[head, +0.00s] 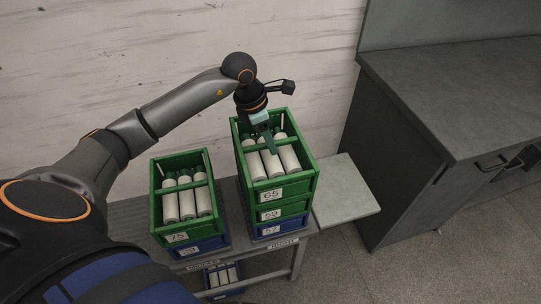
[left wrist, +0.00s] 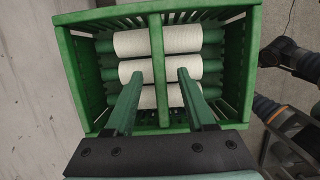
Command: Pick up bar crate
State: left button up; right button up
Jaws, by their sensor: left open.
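The bar crate is a green open crate (head: 296,187) labelled 65, on top of the right-hand stack. It holds several pale cylinders, and a green bar spans its middle. My left gripper (head: 268,139) hangs over this crate, pointing down, open and empty. In the left wrist view the open fingers (left wrist: 160,82) lie on either side of the crate's middle bar (left wrist: 157,52); I cannot tell whether they touch it. The crate's rim (left wrist: 70,65) also shows there. My right gripper is not in view.
Another green crate (head: 208,170) with cylinders tops the shorter left stack. Both stacks stand on a grey rack (head: 130,212). A pale board (head: 343,188) is at the right stack's side. A dark cabinet (head: 400,150) stands further right, and a wall is behind.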

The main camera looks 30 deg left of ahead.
pick_arm(q)
jog(key=shift+f, duration=0.1)
jog(key=shift+c, duration=0.2)
grip_shut()
dwell(1.1)
jog(key=shift+w, duration=0.15)
